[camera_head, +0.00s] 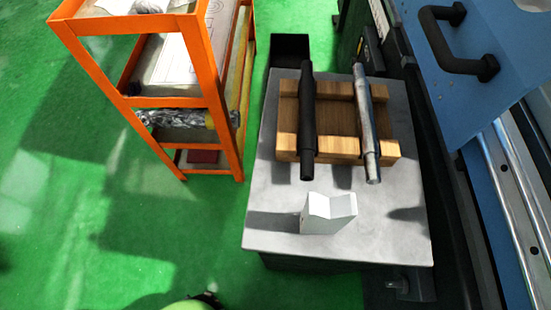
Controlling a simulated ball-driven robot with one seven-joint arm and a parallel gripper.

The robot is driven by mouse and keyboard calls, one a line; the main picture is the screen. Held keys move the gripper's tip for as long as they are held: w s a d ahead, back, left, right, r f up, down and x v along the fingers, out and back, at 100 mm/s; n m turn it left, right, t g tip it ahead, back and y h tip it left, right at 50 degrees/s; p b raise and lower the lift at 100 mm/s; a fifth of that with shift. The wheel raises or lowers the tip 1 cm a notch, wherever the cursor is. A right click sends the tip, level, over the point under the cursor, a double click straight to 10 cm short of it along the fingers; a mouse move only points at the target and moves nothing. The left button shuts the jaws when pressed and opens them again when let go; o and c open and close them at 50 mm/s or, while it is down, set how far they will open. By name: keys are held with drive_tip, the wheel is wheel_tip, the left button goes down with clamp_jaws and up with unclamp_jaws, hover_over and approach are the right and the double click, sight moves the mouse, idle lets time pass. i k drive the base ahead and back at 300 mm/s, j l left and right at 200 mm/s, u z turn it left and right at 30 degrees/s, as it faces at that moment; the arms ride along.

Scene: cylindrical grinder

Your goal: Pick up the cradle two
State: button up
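A white block with a V-shaped notch in its top (328,215) stands upright on the grey tabletop (270,225), near the front edge. It looks like a cradle, but I see no label that marks it as cradle two. Nothing touches it. A wooden frame (338,147) lies behind it on the same top, with a black shaft (307,125) and a bright metal shaft (367,125) resting across it. My gripper is not in view.
An orange shelf rack (215,100) with papers and wrapped items stands left of the table. A blue machine panel with a black handle (455,65) is close on the right. A black bin (290,47) is behind the table. Green floor (130,240) is clear at front left.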

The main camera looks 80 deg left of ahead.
sight(321, 215)
drive_tip(key=u, duration=1.05)
drive_tip(key=j, duration=0.1)
